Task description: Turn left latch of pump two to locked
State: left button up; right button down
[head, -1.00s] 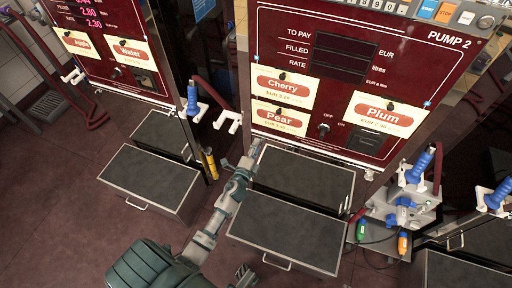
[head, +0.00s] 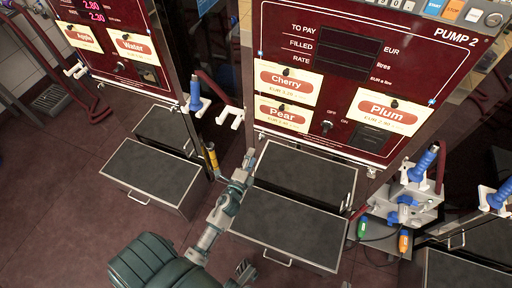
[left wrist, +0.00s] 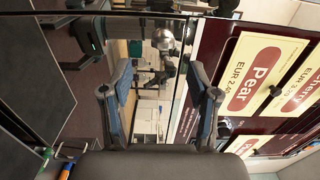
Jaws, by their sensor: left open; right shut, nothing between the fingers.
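Pump two's dark red panel (head: 400,60) fills the upper right of the head view, with Cherry, Pear and Plum labels. My left gripper (head: 250,157) is open and empty, just below the panel's lower left corner. A small silver fitting (head: 259,134) shows at that corner, and a similar one (head: 372,172) at the lower right. I cannot tell whether the left fitting is the latch, or how it is turned. In the left wrist view the open fingers (left wrist: 160,100) stand apart beside the Pear label (left wrist: 255,72). My right gripper (head: 245,270) is shut and empty at the bottom.
Two grey-topped drawers (head: 285,228) stand out below pump two. Another pump panel (head: 130,45) is at the left, with its own drawers (head: 150,172). A grey unit with hoses (head: 405,203) is at the right.

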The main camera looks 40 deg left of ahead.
pick_arm(q)
jog(key=v, duration=0.4)
jog(key=shift+s, duration=0.25)
jog(key=shift+f, duration=0.1)
